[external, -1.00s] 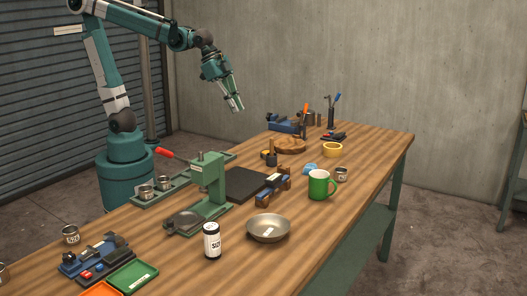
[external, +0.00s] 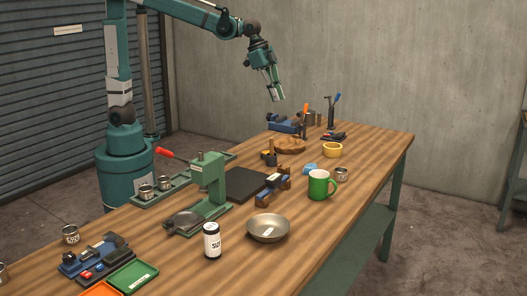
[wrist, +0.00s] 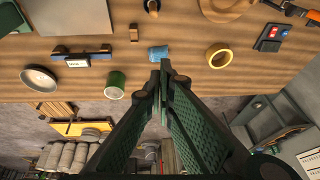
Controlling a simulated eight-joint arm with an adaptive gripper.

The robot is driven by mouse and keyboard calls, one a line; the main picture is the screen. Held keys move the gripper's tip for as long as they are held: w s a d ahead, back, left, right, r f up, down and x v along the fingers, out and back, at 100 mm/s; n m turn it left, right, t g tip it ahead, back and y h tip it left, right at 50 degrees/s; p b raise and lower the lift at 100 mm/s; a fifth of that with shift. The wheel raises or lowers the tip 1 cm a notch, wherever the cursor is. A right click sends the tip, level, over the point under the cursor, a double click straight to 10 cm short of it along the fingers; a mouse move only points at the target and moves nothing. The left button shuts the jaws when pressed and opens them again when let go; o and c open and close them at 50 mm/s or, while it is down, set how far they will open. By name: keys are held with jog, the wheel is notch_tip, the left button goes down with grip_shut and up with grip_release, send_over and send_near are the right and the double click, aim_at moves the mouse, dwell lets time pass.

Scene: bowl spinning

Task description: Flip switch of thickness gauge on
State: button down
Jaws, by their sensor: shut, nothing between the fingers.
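My gripper (external: 277,98) is shut and empty, high above the far part of the bench; its fingertips meet in the wrist view (wrist: 165,68). No readable label singles out the thickness gauge. One candidate is a blue and dark device with a small label (wrist: 82,57), also in the external view (external: 273,189) beside the black plate. Another is a dark box with red and blue buttons (wrist: 270,37), at the bench's far end (external: 333,136). A switch position is too small to tell. My gripper touches none of these.
Near the middle are a green mug (external: 320,185), a blue block (external: 310,169), a yellow ring-shaped container (external: 332,150) and a metal bowl (external: 268,228). A green press (external: 210,185) stands nearer the front left. Upright tools (external: 331,112) stand at the far end.

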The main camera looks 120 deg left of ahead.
jog(key=w+a+p, duration=0.2)
jog(key=w+a, duration=0.2)
jog(key=a, duration=0.8)
jog(key=g+h+p, duration=0.1)
jog(key=g+p, duration=0.1)
jog(key=p, duration=0.4)
send_over(327, 135)
jog(key=s+a, duration=0.1)
jog(key=s, duration=0.2)
notch_tip(327, 135, down, 13)
jog(key=shift+a, duration=0.15)
jog(key=shift+w+f, duration=0.45)
jog(key=shift+f, duration=1.8)
jog(key=shift+w+f, duration=0.4)
jog(key=shift+f, duration=1.9)
jog(key=shift+w+f, duration=0.45)
jog(key=shift+f, duration=1.8)
